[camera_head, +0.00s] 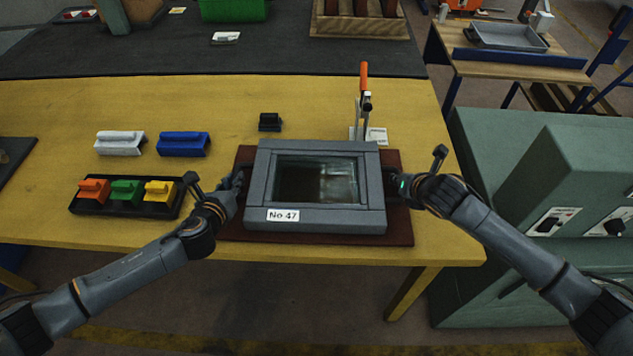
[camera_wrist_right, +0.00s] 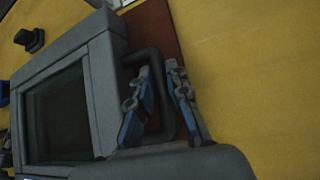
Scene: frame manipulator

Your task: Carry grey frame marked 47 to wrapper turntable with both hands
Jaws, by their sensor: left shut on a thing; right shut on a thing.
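The grey frame marked No 47 (camera_head: 317,219) lies flat on a dark red-brown board (camera_head: 402,222) on the yellow table. It has a dark glassy pane in its middle. My left gripper (camera_head: 238,181) is at the frame's left side, shut on it; the handle there is mostly hidden by the fingers. My right gripper (camera_head: 393,183) is at the frame's right side. In the right wrist view its two blue-padded fingers (camera_wrist_right: 158,103) are around the frame's dark side handle (camera_wrist_right: 148,54). I cannot make out a wrapper turntable.
An upright orange-handled clamp (camera_head: 364,95) stands behind the frame. A small black block (camera_head: 270,122) sits behind it. White (camera_head: 120,144) and blue (camera_head: 183,144) blocks and a black tray (camera_head: 125,210) of coloured blocks are at left. A green machine cabinet (camera_head: 560,190) stands at right.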

